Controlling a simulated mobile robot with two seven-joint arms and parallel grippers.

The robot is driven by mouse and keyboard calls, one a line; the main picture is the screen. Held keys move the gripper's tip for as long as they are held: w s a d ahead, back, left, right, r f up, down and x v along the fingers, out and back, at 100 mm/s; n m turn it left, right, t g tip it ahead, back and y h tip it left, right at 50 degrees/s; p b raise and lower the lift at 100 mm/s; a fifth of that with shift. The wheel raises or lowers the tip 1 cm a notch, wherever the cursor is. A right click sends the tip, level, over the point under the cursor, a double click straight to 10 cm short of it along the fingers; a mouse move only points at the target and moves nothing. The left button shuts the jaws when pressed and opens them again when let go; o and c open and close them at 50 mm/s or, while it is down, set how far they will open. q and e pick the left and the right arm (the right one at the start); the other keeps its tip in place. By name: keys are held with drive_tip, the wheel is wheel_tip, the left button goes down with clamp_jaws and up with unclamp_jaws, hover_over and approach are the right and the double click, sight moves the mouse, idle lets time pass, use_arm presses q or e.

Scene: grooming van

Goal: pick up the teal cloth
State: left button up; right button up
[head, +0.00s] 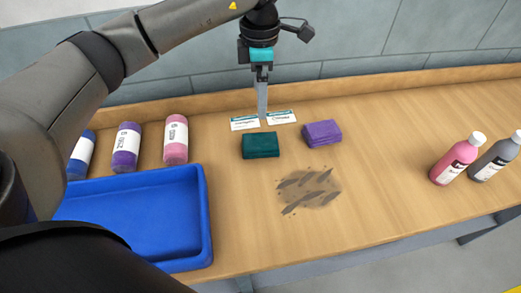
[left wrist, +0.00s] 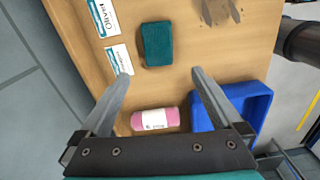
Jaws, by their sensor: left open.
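The teal cloth (head: 260,146) is a folded dark teal block lying flat on the wooden counter, in front of two small cards. It also shows in the left wrist view (left wrist: 157,44), above the gap between my fingers. My left gripper (head: 262,112) points down behind the cloth in the head view, its tips near the cards. In the left wrist view its two fingers (left wrist: 160,80) are spread apart with nothing between them. The cloth is apart from both fingers. My right gripper is not visible in the head view.
A purple cloth (head: 322,133) lies right of the teal one. Cards (head: 245,124) stand behind it. A dark smear (head: 308,190) marks the counter. A blue tray (head: 207,225) and several bottles (head: 175,140) are at left; a pink bottle (head: 455,160) and grey bottle (head: 497,157) stand at right.

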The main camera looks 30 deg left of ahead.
use_arm(q)
drive_tip(key=b, duration=0.1)
hover_over(260, 141)
wheel_tip(260, 141, down, 10)
drive_tip(key=shift+s+f, duration=0.1)
drive_tip(key=shift+f, duration=3.2)
drive_tip(key=shift+w, duration=0.2)
drive_tip(key=c, duration=1.1)
drive_tip(key=shift+r, duration=0.15)
wheel_tip(260, 141, up, 20)
drive_tip(key=shift+f+p, duration=0.1)
drive_tip(key=shift+p, duration=0.4)
